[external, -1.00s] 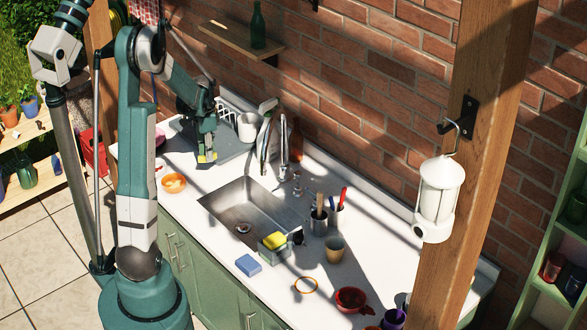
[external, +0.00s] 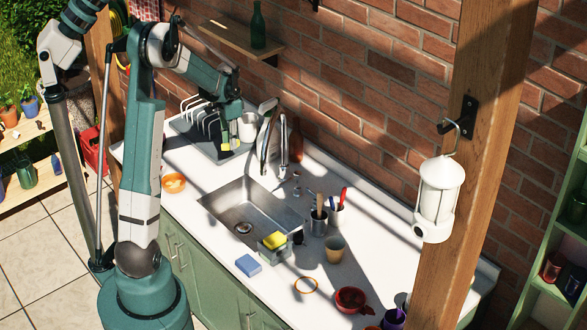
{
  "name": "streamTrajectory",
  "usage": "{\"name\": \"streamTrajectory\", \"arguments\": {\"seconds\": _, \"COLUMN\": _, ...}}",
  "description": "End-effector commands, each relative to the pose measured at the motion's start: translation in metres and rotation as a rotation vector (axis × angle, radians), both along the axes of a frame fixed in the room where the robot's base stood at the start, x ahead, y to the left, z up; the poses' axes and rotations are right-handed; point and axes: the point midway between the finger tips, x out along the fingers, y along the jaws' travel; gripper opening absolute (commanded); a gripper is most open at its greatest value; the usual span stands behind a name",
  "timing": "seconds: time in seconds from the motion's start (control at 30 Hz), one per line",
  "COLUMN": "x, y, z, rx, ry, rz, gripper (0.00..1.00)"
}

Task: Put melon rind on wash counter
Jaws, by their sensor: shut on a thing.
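The wash counter (external: 315,273) is a white top with a sink (external: 243,212) let into it, over green cabinets along a brick wall. My gripper (external: 231,150) hangs fingers down over the grey drying rack area at the counter's far left end, left of the tap. Its fingertips show yellow-green patches. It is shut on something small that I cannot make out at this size. I cannot pick out the melon rind for certain in this view; the fingers may hide it.
A wire rack (external: 199,118), a white mug (external: 247,127) and the tap (external: 283,150) stand close to my gripper. An orange bowl (external: 174,183), a blue sponge (external: 248,265), utensil cups (external: 319,222) and a red bowl (external: 350,299) are on the counter.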

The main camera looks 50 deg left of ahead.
Motion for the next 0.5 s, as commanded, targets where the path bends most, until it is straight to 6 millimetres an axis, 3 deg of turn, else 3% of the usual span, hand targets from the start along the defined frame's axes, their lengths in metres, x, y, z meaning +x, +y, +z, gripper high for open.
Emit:
{"name": "streamTrajectory", "arguments": {"seconds": 0.2, "x": 0.067, "y": -0.032, "z": 0.025, "rx": 0.000, "ry": 0.000, "rz": 0.047, "gripper": 0.02}}
{"name": "streamTrajectory", "arguments": {"seconds": 0.5, "x": 0.145, "y": -0.083, "z": 0.054, "rx": 0.000, "ry": 0.000, "rz": 0.113, "gripper": 0.02}}
